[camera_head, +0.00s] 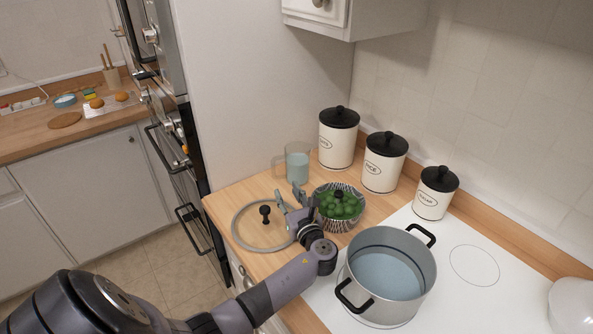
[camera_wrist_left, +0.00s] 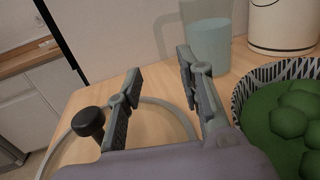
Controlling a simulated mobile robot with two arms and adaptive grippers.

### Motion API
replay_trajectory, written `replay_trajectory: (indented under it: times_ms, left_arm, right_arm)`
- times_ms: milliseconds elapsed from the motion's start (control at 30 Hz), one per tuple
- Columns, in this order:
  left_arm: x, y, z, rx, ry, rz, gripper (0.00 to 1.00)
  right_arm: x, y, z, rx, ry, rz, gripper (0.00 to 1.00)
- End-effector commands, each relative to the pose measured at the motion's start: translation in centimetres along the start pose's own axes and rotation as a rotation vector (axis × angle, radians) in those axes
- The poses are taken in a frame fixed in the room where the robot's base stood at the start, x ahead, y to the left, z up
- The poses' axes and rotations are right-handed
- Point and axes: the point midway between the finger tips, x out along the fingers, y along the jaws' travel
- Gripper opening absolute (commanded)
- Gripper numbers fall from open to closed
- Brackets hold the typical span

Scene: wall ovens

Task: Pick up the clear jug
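The clear jug (camera_head: 297,165) stands upright on the wooden counter, left of the canisters and near the wall. It holds pale blue liquid, and its handle is on the left side. In the left wrist view the jug (camera_wrist_left: 208,42) stands just beyond my fingertips, and its top is cut off. My left gripper (camera_head: 290,196) is open and empty, in front of the jug and above the counter. Its two fingers (camera_wrist_left: 158,65) show apart in the left wrist view. My right gripper is in neither view.
A glass lid with a black knob (camera_head: 265,214) lies left of the gripper. A patterned bowl of green items (camera_head: 338,208) stands close on its right. A pot of water (camera_head: 388,275) sits on the white hob. Several canisters (camera_head: 384,162) line the wall.

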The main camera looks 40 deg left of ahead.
Motion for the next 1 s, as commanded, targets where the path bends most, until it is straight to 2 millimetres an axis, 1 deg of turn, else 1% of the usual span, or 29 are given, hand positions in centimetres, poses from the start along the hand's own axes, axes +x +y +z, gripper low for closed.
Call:
replay_trajectory:
  times_ms: [33,200,300,400,567,667,800,900,1000]
  left_arm:
    - [0.7,0.1,-0.3,-0.001,-0.003,0.002,0.35]
    - [3.8,0.1,-0.4,-0.001,-0.005,0.003,0.35]
    - [5.3,0.1,-0.3,-0.002,-0.003,0.003,0.35]
    - [6.2,0.0,-0.2,-0.001,-0.002,0.001,0.35]
    - [6.8,0.0,-0.1,-0.001,-0.001,0.001,0.35]
    - [7.7,0.0,-0.3,-0.002,-0.004,0.002,0.35]
    - [9.5,0.1,-0.5,-0.002,-0.003,0.003,0.35]
    - [10.9,0.0,-0.4,-0.002,-0.003,0.002,0.35]
    - [11.6,0.1,-0.2,0.0,-0.002,0.002,0.35]
  right_arm:
    - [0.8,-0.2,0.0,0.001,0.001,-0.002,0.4]
    - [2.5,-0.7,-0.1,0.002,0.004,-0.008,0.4]
    - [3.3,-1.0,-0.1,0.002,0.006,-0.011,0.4]
    - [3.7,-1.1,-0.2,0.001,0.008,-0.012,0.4]
    - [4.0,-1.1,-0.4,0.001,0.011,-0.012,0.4]
    - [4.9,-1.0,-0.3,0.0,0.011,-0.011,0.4]
    - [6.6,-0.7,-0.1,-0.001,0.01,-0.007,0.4]
    - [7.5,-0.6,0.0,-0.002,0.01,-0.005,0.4]
    - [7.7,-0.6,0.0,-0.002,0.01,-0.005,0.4]
